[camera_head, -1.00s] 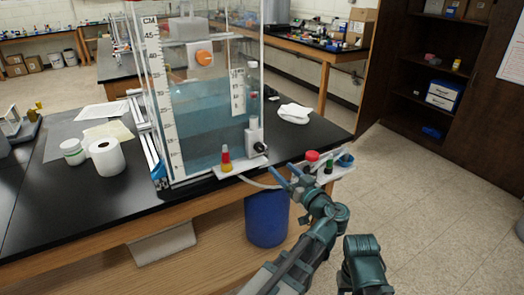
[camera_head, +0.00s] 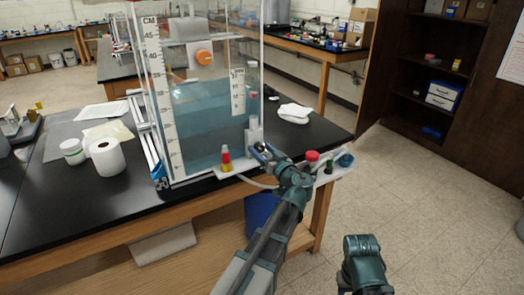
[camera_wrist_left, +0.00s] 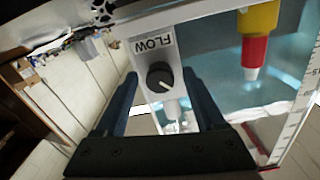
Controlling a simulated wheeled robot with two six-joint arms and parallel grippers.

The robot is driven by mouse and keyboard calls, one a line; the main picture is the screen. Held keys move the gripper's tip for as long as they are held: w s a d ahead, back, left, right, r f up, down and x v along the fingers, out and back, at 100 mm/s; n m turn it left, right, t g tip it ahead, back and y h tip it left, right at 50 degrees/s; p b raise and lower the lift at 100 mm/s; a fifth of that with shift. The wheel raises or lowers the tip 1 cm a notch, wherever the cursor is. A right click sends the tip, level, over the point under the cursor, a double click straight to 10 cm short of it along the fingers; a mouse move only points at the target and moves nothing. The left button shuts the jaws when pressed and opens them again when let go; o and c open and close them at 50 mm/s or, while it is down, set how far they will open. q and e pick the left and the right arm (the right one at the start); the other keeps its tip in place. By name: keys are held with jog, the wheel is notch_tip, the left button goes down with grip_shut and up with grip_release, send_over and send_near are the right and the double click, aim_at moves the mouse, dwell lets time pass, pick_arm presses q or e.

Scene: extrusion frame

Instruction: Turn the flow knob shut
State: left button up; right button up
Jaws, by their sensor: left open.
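The flow knob (camera_wrist_left: 159,77) is a round black dial with a pale pointer line, on a white block under a "FLOW" label (camera_wrist_left: 153,43) in the left wrist view. The pointer slants toward the lower right. My left gripper (camera_wrist_left: 160,80) is open, with one dark finger on each side of the knob in that view. I cannot tell whether the fingers touch it. In the head view my left gripper (camera_head: 262,152) is at the tank's front right corner and hides the knob. Only part of my right arm shows at the lower right; its gripper is out of view.
The clear water tank (camera_head: 205,125) stands on the black bench (camera_head: 60,205). A red and yellow bottle (camera_head: 226,160) is on the ledge left of my left gripper. A red-capped item (camera_head: 312,156) is close on its right. A blue bin (camera_head: 260,215) is below.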

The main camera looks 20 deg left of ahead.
pick_arm(q)
grip_shut()
dwell(0.3)
jog(key=shift+m, duration=0.3)
jog(key=m, duration=0.6)
jog(key=shift+m, duration=0.3)
jog(key=m, duration=1.2)
jog(key=shift+f+m, duration=0.1)
jog(key=shift+m, duration=0.3)
jog(key=m, duration=0.6)
jog(key=shift+m, duration=0.3)
